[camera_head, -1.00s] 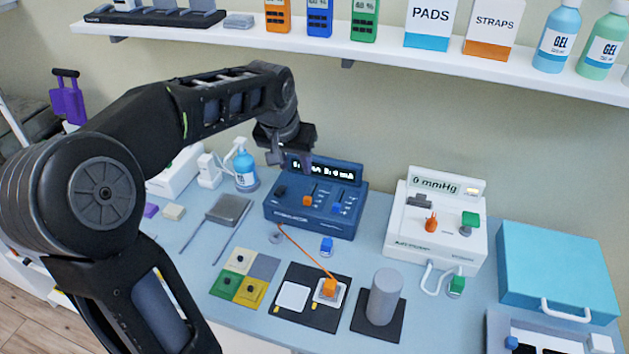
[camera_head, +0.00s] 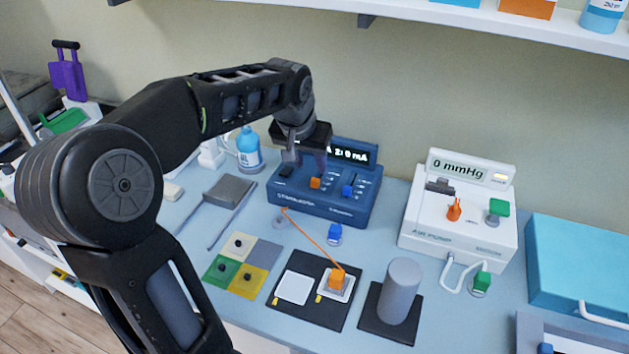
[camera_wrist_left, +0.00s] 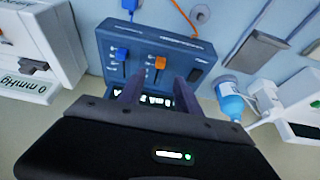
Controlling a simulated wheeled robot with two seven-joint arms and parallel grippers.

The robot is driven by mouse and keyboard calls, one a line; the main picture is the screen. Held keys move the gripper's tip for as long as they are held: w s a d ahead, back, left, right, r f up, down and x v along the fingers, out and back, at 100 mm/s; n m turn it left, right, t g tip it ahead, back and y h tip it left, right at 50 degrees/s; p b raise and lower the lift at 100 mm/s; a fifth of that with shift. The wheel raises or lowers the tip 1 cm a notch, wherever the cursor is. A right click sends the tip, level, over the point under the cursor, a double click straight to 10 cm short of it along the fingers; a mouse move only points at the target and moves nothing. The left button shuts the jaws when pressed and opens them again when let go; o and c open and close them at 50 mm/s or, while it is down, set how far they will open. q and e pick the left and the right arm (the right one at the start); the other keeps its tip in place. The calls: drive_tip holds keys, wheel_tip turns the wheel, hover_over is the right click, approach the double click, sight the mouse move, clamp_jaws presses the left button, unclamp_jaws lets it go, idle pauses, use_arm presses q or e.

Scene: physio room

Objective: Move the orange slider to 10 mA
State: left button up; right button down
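The blue stimulator box (camera_head: 322,203) stands at the back of the table. Its orange slider (camera_head: 315,183) is left of a blue slider (camera_head: 347,191). In the left wrist view, the orange slider (camera_wrist_left: 160,62) shows just beyond the finger tips. The stimulator display (camera_head: 352,154) is partly hidden; its right end reads about 0 mA for channel 2. My left gripper (camera_head: 305,162) hangs above the stimulator, in front of the display's left part. In the left wrist view its two fingers (camera_wrist_left: 157,90) are apart with nothing between them. My right gripper is not in view.
A white air pump (camera_head: 460,220) stands to the right, a blue bottle (camera_head: 249,152) to the left. In front lie a black pad with an orange-wired plug (camera_head: 337,281), a grey cylinder (camera_head: 401,290) and coloured squares (camera_head: 247,279). A shelf edge (camera_head: 470,22) runs above.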

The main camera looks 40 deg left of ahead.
sight(315, 179)
use_arm(q)
drive_tip(key=shift+p+x, duration=0.45)
drive_tip(key=shift+x, duration=3.4)
clamp_jaws()
